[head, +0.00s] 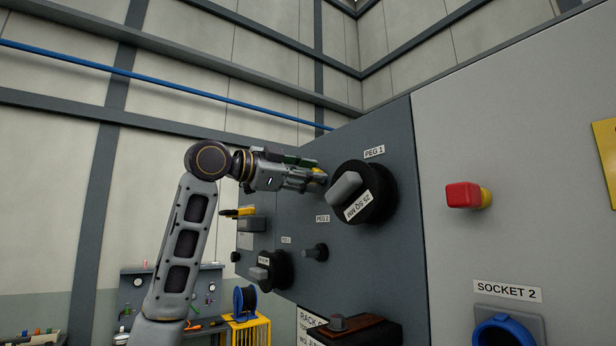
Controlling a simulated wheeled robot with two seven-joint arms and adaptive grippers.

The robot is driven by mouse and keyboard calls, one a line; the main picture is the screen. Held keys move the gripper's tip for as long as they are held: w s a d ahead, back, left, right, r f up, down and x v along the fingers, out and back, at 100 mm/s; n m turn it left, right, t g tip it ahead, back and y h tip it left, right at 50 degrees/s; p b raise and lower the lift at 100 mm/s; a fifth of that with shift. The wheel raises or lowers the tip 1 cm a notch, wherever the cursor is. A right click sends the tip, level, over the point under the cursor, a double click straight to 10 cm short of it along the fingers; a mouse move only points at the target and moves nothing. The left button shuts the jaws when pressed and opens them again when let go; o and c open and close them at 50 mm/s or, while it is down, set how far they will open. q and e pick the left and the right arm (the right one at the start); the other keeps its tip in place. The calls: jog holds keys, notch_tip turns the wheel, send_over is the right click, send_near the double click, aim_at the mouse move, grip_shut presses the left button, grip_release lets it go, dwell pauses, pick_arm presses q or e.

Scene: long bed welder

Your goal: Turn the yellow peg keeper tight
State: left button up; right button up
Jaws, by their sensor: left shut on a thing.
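My left gripper (308,180) reaches in from the left in front of the dark grey panel (345,255). It is shut on a small yellow piece (319,173), which looks like the yellow peg keeper. Only a bit of yellow shows at the fingertips; the fingers hide the rest. The fingertips are just left of a large black round plug (382,196) with a grey grip, marked "25 SQ MM", below the label "PEG 1" (374,152). I cannot tell how tight the keeper is. My right gripper is not in view.
Another yellow part (238,212) and a second black plug (272,270) sit further left on the panel. A small dark knob (315,252) sticks out below "PEG 2". A red button (465,195) and blue socket (503,332) are on the light cabinet at right.

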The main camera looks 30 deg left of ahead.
pick_arm(q)
jog(key=shift+m, duration=0.8)
jog(key=o, duration=1)
jog(key=shift+o, duration=0.2)
jog(key=shift+s, duration=0.1)
jog(key=v, duration=1.2)
